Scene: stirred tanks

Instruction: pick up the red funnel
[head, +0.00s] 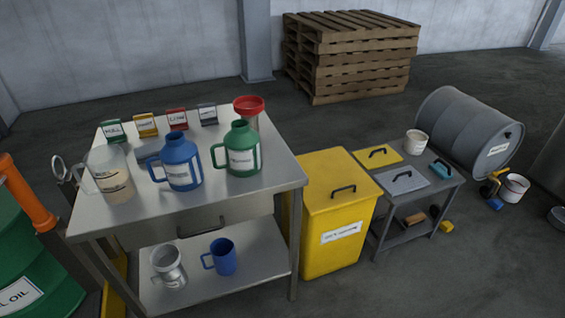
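The red funnel (249,104) is at the back right of the steel table (216,189), behind the green jug (241,150). Its wide red rim faces up and a pale, see-through part shows below it. The green jug hides its lower end, so I cannot tell whether it stands on the table or in something. Neither of my grippers is in view.
A blue jug (181,162) and a clear jug (111,174) stand left of the green jug. Several small coloured labelled items line the back edge. A yellow bin (333,210) stands right of the table. Bare tabletop lies along the front.

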